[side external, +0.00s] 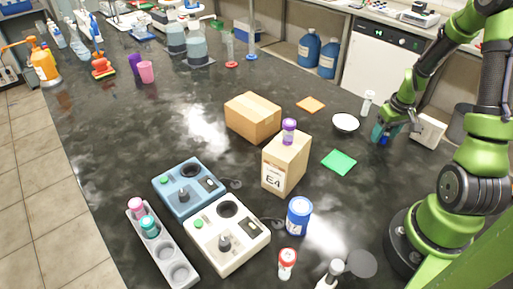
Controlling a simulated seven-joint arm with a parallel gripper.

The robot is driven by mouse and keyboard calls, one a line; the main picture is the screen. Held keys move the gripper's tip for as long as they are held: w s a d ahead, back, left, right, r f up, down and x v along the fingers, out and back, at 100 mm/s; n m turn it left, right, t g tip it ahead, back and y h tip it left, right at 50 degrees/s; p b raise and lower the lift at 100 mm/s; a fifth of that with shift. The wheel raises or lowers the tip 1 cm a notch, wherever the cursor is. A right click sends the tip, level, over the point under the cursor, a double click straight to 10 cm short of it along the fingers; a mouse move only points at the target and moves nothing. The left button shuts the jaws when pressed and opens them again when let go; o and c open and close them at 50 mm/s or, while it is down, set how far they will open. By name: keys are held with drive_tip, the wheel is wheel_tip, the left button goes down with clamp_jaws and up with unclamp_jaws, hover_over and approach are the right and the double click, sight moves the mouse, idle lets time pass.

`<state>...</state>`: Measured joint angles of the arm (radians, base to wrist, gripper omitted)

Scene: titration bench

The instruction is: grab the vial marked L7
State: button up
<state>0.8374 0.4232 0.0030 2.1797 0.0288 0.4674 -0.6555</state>
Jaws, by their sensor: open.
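No L7 mark is readable in this view. Several capped vials stand apart: a purple-capped vial (289,131) on top of the box marked E4 (285,163), a red-capped vial (287,263) at the front, and a white-capped vial (368,102) at the back right. A pink-capped vial (137,207) and a teal-capped vial (149,227) sit in the grey rack (175,250). My gripper (382,136) is open, low over the bench at the right, beside the white bowl. Something blue shows at its fingers; I cannot tell what it is.
A blue device (187,187) and a white device (226,232) stand by the rack. A blue jar (299,216), brown carton (252,117), green pad (339,161), orange pad (311,105) and white bowl (345,123) are around the boxes. The left middle of the bench is clear.

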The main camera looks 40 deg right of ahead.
clamp_jaws()
drive_tip(key=shift+r, duration=0.1)
